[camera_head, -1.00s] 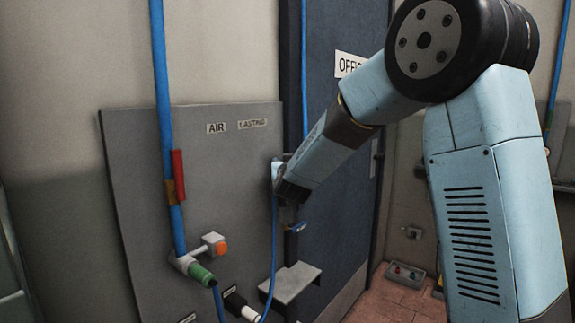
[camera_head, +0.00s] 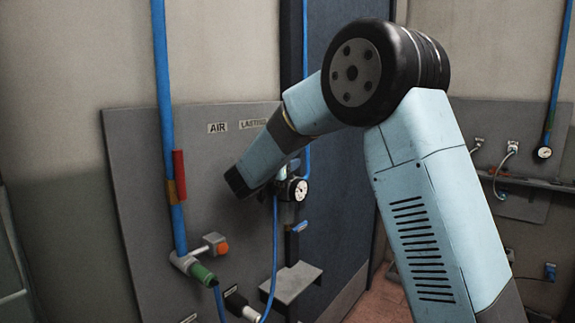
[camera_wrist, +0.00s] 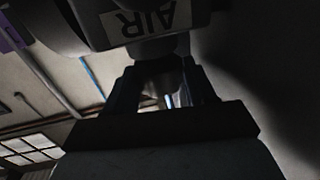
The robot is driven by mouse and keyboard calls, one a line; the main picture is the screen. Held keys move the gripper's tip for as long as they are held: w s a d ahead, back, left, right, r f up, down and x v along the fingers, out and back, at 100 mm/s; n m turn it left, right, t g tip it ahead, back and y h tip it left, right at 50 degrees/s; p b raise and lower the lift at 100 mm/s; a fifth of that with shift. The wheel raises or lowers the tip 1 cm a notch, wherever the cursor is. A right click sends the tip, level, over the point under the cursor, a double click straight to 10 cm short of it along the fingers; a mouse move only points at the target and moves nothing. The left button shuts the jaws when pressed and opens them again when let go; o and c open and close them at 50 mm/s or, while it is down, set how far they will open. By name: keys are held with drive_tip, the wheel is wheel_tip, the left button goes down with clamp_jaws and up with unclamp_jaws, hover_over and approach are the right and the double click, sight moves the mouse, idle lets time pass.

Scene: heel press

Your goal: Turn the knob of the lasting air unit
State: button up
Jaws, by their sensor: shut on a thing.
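The lasting air unit (camera_head: 284,172) is on the grey panel below the AIR and LASTING labels, with a round white gauge (camera_head: 299,190) at its right. In the wrist view, the unit's grey body (camera_wrist: 75,25) fills the top and carries an upside-down AIR label. The dark knob (camera_wrist: 160,72) projects from the body between the two fingers. My gripper (camera_wrist: 162,88) is shut on the knob, one finger on each side. In the head view my forearm reaches the unit's left side, and the fingers cannot be made out there.
A blue pipe (camera_head: 162,90) with a red lever (camera_head: 179,176) runs down the panel's left part. An orange-ended fitting (camera_head: 221,248) is lower down. A thin blue hose (camera_head: 274,250) hangs below the unit. A small grey shelf (camera_head: 291,281) juts out below, beside the dark blue door (camera_head: 345,180).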

drive_tip(key=shift+w+r+m+g+h, duration=0.1)
drive_tip(key=shift+r+m+g+h, duration=0.05)
drive_tip(key=shift+m+g+h, duration=0.3)
drive_tip(key=o, duration=0.9)
drive_tip(key=shift+o, duration=0.2)
drive_tip(key=v, duration=0.7)
drive_tip(key=shift+s+f, duration=0.2)
